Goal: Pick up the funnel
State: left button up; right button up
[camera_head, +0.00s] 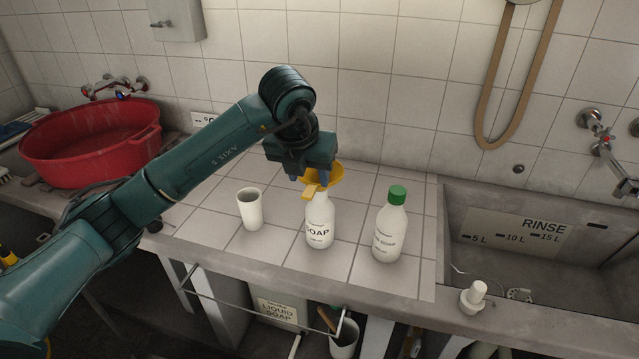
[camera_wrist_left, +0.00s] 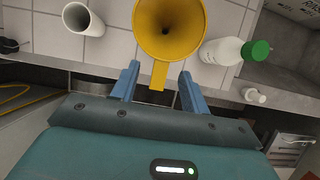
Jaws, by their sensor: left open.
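The yellow funnel (camera_head: 334,177) sits on top of a white soap bottle (camera_head: 319,225) on the tiled counter. Its flat handle tab points towards the front. My left gripper (camera_head: 311,186) is above the bottle, open, pointing down at the funnel. In the left wrist view the funnel (camera_wrist_left: 170,26) shows its wide mouth and dark central hole, and its handle (camera_wrist_left: 158,76) reaches between the two blue fingers of the gripper (camera_wrist_left: 158,82). Gaps show on both sides of the handle. The bottle below is hidden in that view. My right gripper is not in view.
A white cup (camera_head: 250,211) stands left of the soap bottle, and a green-capped bottle (camera_head: 389,229) stands to its right. A white pump top (camera_head: 474,297) is on the front ledge. A red tub (camera_head: 92,150) is at the left; a concrete rinse basin (camera_head: 590,275) is at the right.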

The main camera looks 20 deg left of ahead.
aim_at(312, 187)
pick_arm(q)
jog(key=p+x, duration=0.1)
jog(key=x, duration=0.4)
jog(key=shift+s+f, duration=0.1)
jog(key=shift+s, duration=0.05)
jog(key=shift+c, duration=0.3)
grip_shut()
